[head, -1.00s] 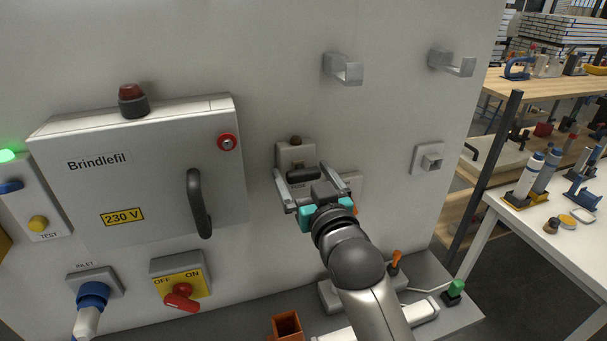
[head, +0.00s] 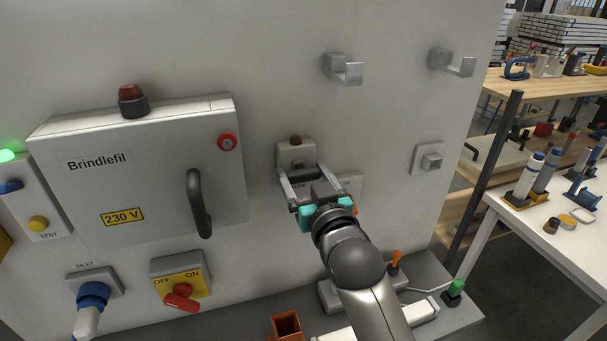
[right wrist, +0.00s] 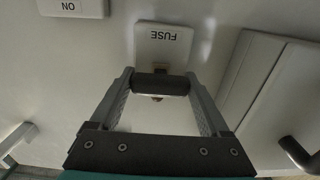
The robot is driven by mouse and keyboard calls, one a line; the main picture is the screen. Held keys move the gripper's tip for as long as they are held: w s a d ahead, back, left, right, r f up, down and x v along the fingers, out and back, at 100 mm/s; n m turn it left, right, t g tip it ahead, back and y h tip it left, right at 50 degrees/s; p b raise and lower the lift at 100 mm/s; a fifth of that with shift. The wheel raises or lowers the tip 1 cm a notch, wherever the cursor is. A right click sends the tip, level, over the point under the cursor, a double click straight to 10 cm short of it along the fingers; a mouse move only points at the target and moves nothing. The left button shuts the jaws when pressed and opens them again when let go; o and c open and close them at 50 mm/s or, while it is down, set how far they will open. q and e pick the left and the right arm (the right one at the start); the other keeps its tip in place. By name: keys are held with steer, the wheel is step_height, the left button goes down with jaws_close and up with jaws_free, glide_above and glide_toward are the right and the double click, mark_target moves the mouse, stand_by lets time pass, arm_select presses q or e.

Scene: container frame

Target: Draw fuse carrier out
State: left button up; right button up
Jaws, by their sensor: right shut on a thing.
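The fuse carrier (right wrist: 160,84) shows in the right wrist view as a black round bar below the upside-down FUSE label (right wrist: 163,45). A little brass shows around the bar. My right gripper (head: 298,171) is shut on the bar, with one finger at each end, and it also shows in the right wrist view (right wrist: 159,84). I cannot tell how deep the carrier sits. My left gripper is not in view.
The cabinet (head: 150,170) with a black handle (head: 198,203) stands left of the holder. A red switch (head: 181,297) and an orange open box (head: 287,325) are below.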

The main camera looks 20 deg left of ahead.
mark_target(305, 179)
jaws_close()
steer(key=shift+p+v, duration=0.8)
steer(key=shift+p, duration=0.1)
steer(key=shift+s+d+p, duration=0.35)
steer(key=shift+s+p, duration=0.05)
steer(key=shift+s, duration=0.1)
steer(key=shift+f, duration=0.15)
steer(key=o, duration=1.2)
jaws_free()
steer(key=shift+o, duration=1)
steer(key=shift+s+d, duration=0.1)
steer(key=shift+s, duration=0.05)
